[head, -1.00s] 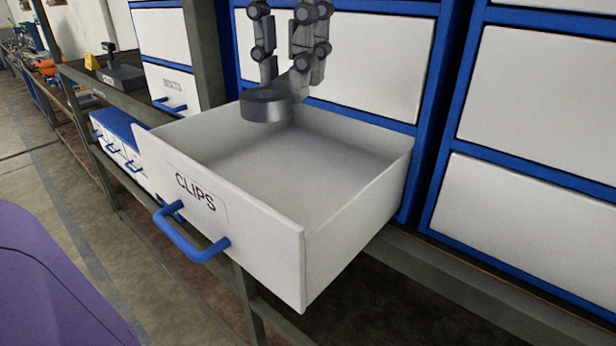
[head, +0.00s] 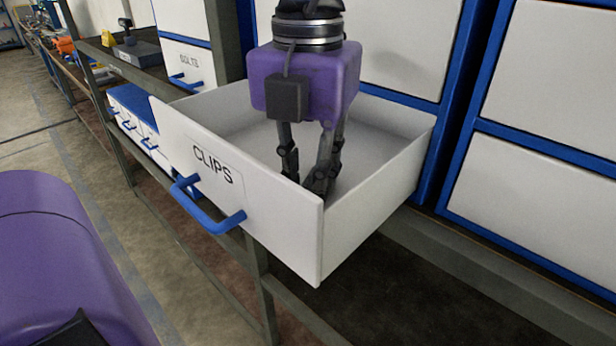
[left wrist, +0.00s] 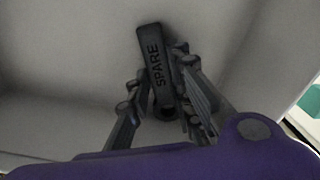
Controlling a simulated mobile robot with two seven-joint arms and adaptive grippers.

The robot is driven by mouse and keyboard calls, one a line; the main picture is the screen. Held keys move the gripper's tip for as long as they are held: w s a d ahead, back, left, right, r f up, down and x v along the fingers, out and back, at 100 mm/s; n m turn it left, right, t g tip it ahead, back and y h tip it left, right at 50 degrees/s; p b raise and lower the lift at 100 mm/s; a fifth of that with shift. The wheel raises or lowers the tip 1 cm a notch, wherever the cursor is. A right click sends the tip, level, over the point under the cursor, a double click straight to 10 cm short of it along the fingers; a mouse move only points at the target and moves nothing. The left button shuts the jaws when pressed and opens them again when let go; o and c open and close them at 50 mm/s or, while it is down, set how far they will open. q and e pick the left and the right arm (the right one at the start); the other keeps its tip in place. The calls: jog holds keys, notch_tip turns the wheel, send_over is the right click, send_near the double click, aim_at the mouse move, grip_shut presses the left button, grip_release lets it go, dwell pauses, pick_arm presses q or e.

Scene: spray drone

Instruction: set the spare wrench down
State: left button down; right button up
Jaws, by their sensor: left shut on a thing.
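The spare wrench (left wrist: 153,60) is dark grey and marked SPARE. In the left wrist view it lies between the fingers of my left gripper (left wrist: 165,112), which is shut on it. In the head view my left gripper (head: 308,185) points down inside the open drawer (head: 265,235) labelled CLIPS, close behind its front panel. The front panel and the fingers hide the wrench there. I cannot tell whether the wrench touches the drawer floor. My right gripper is not in view.
The drawer's white floor (head: 375,140) looks bare around the gripper. Its front carries a blue handle (head: 207,205). Closed white drawers with blue frames (head: 555,190) stand at the right. A drawer labelled BOLTS (head: 188,62) is at the back left.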

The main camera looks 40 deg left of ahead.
pick_arm(q)
jog(key=shift+f, duration=0.15)
jog(key=c, duration=1.6)
grip_release()
jog(key=shift+o, duration=0.2)
notch_tip(320, 180, up, 12)
jog(key=shift+r, duration=0.2)
